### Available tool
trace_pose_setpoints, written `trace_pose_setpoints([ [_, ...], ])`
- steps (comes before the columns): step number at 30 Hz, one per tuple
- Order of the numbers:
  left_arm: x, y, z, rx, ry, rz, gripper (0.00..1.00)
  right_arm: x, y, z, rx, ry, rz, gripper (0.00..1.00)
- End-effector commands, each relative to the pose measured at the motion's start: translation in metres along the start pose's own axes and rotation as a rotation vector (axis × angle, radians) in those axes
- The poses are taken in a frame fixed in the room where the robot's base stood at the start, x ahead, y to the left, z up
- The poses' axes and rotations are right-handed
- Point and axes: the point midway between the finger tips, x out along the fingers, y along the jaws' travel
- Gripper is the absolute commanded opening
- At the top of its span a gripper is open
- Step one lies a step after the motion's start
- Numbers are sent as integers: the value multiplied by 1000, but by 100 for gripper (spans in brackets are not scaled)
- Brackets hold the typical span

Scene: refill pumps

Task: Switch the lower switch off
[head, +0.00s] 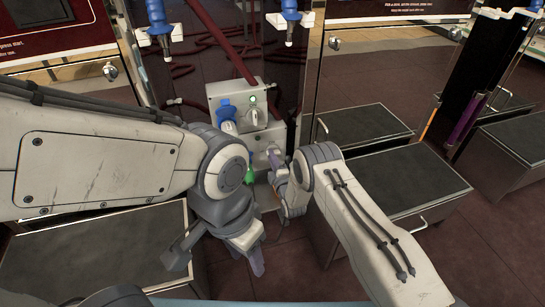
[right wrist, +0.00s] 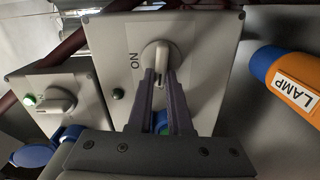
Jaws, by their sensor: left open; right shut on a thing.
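The lower switch box (head: 262,140) is a pale grey box below the upper switch box in the head view. My left gripper (head: 216,262) is open and empty, low in the picture, away from the switches.
The upper switch box (head: 245,108) has its own knob and green lamp, and a blue fitting (head: 226,112) at its left. An orange and blue cylinder marked LAMP (right wrist: 292,82) is near the right gripper. Dark-topped cabinets (head: 405,180) stand at the right. Red hoses hang behind.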

Motion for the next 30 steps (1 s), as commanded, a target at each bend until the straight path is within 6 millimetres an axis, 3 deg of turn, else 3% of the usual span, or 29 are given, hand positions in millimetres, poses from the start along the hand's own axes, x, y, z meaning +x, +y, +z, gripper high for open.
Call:
trace_pose_setpoints([
  [9, -1, 0, 0, 0, 0, 0, 50, -2, -4, 2, -109, -4, -4, 0],
  [24, -2, 0, 0, 0, 0, 0, 50, -2, -4, 2, -128, -4, -5, 0],
  [25, -2, 0, 0, 0, 0, 0, 50, -2, -4, 2, -128, -4, -5, 21],
  [27, -2, 0, 0, 0, 0, 0, 50, -2, -4, 2, -128, -3, -5, 48],
  [30, -2, 0, 0, 0, 0, 0, 50, -1, -3, 1, -127, -2, -3, 48],
])
